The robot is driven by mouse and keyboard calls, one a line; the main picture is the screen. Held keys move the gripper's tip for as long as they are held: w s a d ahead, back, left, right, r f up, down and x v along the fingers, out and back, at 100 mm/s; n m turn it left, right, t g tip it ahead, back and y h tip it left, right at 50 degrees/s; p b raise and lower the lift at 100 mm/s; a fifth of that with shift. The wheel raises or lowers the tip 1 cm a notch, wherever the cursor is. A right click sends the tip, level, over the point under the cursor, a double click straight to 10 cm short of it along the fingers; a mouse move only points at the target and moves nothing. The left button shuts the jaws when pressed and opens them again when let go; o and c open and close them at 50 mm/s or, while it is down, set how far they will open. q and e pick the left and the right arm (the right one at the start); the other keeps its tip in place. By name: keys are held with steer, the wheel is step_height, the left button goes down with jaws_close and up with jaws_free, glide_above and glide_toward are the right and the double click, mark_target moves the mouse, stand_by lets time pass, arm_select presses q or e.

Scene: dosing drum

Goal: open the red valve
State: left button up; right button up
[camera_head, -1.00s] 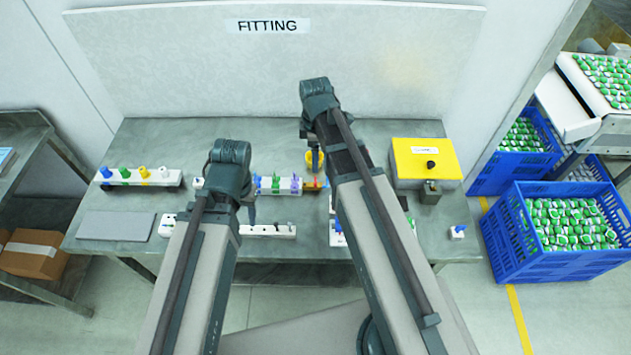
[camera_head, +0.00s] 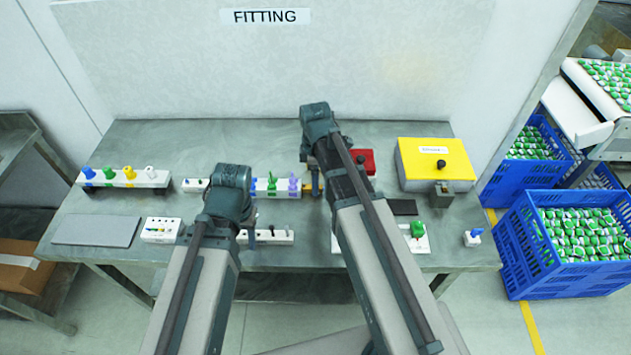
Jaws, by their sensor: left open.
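A red block-like thing (camera_head: 363,161) stands at the back of the bench, mostly hidden behind my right arm. I cannot make out a handle on it or tell whether it is the red valve. My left gripper (camera_head: 250,233) points down over the front middle of the bench, near a white strip with dark pegs (camera_head: 278,238). It is open and apart from the red thing. My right gripper (camera_head: 315,183) points down just left of the red thing, beside the strip of coloured fittings (camera_head: 262,191). Its fingers are mostly hidden by its own arm.
A yellow box (camera_head: 412,172) stands right of the red thing. A white strip with coloured fittings (camera_head: 127,182) and a grey plate (camera_head: 95,231) lie at left. A green fitting (camera_head: 418,229) and a small blue-topped block (camera_head: 473,237) are front right. Blue crates stand beyond the bench.

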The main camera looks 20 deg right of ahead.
jaws_close()
steer(key=shift+m, duration=0.3)
steer(key=m, duration=0.8)
steer(key=shift+m, duration=0.3)
steer(key=m, duration=0.8)
steer(key=shift+m, duration=0.5)
